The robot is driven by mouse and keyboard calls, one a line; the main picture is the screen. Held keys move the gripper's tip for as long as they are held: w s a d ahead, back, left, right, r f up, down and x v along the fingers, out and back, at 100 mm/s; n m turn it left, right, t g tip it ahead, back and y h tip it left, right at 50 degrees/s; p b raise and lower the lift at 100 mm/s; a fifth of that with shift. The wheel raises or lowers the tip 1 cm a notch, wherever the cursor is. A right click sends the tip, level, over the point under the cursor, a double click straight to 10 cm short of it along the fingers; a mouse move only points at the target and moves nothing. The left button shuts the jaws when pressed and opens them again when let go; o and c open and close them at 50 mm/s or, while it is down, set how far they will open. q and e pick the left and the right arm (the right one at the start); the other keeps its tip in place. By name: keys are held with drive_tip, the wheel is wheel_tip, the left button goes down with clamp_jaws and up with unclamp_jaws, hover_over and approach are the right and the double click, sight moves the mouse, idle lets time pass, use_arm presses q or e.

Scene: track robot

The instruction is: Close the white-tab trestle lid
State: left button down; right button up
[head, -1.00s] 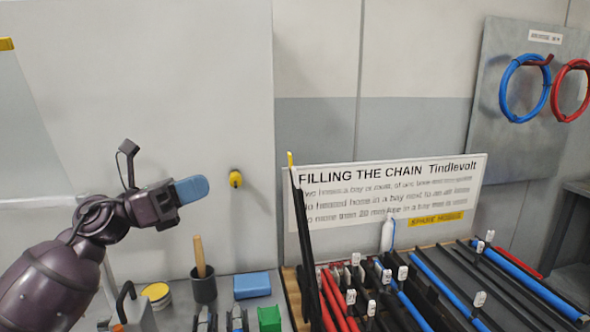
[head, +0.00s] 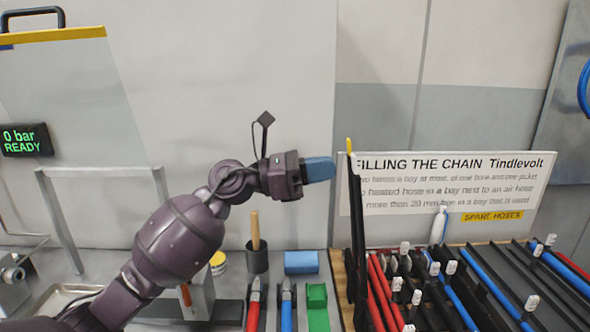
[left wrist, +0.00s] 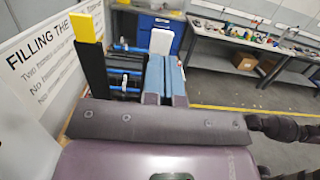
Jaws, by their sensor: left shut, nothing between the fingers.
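My left gripper (head: 318,170) is shut and empty, its blue fingertips raised above the bench in front of the sign. They also show in the left wrist view (left wrist: 165,78). A narrow black lid with a yellow tab (head: 350,146) stands upright at the left end of the hose chain, to the right of the fingertips. Its black face (left wrist: 93,80) shows left of the fingers in the left wrist view. There, a white tab-like piece (left wrist: 161,41) shows just beyond the fingertips; I cannot tell whether it belongs to a lid. My right gripper is not in view.
The hose bays (head: 480,290) hold red and blue hoses with white tags. A sign (head: 450,185) stands behind them. A dark cup (head: 257,258) with a wooden handle, a blue block (head: 301,262) and a green block (head: 317,307) sit on the bench below my gripper.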

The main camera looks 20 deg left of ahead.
sight(353, 163)
use_arm(q)
drive_tip(key=shift+x, duration=1.1)
drive_tip(key=shift+w+d, duration=0.1)
drive_tip(key=shift+d, duration=0.25)
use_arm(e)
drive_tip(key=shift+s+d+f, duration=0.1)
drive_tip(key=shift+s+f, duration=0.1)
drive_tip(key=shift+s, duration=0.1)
use_arm(q)
drive_tip(key=shift+r, duration=0.1)
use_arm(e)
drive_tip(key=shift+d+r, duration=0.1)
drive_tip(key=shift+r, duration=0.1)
